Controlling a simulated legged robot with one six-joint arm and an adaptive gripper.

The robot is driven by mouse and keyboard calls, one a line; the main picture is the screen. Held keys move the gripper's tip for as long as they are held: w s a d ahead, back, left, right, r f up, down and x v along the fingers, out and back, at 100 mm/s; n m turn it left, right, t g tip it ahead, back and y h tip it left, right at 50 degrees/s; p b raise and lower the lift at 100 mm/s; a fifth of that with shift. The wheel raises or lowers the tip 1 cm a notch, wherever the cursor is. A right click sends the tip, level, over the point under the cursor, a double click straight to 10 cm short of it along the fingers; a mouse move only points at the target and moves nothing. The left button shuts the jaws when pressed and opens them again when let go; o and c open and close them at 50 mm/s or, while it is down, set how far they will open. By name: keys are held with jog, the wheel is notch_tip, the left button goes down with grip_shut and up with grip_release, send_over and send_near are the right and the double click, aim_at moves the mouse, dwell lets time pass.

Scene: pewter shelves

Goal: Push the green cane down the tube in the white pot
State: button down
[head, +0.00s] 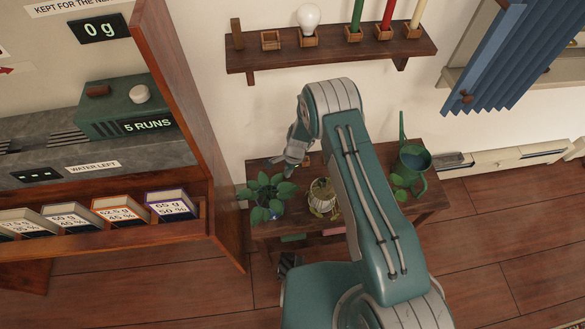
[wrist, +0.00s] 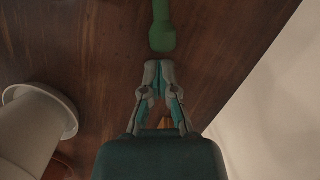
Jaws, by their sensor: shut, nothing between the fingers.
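My gripper (head: 291,160) is over the back of the low wooden table, with its fingers pointing down. In the wrist view its fingers (wrist: 155,70) are shut and empty. A green rod-like piece with a rounded end (wrist: 162,28) lies just beyond the fingertips, with a small gap; I cannot tell for sure that it is the cane. A white pot (wrist: 28,130) with a wide rim is at the left of the wrist view. In the head view a whitish pot with a plant (head: 322,204) stands on the table. No tube can be made out.
A leafy plant (head: 265,192) stands left of the pot and a green watering can (head: 416,183) at right. A wall shelf (head: 345,50) with a bulb and candles hangs above. A wooden cabinet side (head: 185,100) rises at left. The wall closes the back.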

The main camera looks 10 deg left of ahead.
jog(key=shift+s+a, duration=0.55)
jog(key=shift+a, duration=0.25)
